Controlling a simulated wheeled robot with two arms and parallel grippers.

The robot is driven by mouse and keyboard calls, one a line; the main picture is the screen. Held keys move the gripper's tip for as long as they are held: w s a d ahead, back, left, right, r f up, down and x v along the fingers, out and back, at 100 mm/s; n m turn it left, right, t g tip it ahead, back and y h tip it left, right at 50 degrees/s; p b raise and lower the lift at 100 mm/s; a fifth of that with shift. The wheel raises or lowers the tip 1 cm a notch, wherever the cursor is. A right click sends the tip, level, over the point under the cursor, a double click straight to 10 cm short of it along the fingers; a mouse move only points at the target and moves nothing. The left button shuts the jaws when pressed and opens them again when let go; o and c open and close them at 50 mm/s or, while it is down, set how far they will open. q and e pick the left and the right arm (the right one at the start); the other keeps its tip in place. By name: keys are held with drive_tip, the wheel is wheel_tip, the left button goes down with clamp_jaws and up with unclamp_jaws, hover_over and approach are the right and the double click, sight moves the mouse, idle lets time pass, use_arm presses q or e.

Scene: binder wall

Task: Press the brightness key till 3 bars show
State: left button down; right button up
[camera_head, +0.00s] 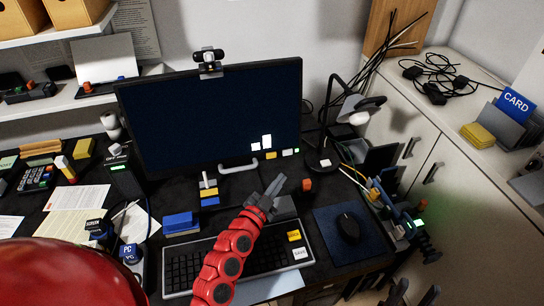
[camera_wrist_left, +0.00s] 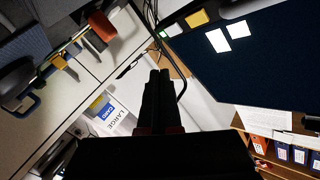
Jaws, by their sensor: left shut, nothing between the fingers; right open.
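The dark monitor (camera_head: 205,110) stands at the back of the desk. Two white bars show at its lower right, a short one (camera_head: 255,147) and a taller one (camera_head: 266,141). On the lower bezel are a yellow key (camera_head: 271,155), a white key (camera_head: 287,153) and a small green light (camera_head: 297,151). No label on these keys is readable. My left gripper (camera_head: 274,185) is shut and empty, below and in front of the keys, apart from them. In the left wrist view its fingers (camera_wrist_left: 158,95) are together. My right gripper (camera_head: 413,295) is open at the bottom right edge.
The keyboard (camera_head: 190,265) lies under my left arm. A lamp (camera_head: 325,145) and an orange block (camera_head: 307,184) stand right of the gripper. A mouse (camera_head: 348,227) lies on a blue mat. A white handle (camera_head: 238,167) projects below the monitor.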

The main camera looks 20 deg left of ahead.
sight(271, 155)
use_arm(q)
drive_tip(key=w+a+f+b, duration=0.1)
drive_tip(key=w+a+b, duration=0.3)
drive_tip(key=w, duration=0.2)
drive_tip(key=shift+w+a+f, duration=0.2)
drive_tip(key=shift+w+a, duration=0.1)
drive_tip(key=shift+w, duration=0.05)
idle(1.9)
drive_tip(key=shift+w+a+f+b, duration=0.2)
drive_tip(key=shift+w+b, duration=0.1)
drive_tip(key=shift+b, duration=0.5)
drive_tip(key=shift+r, duration=0.1)
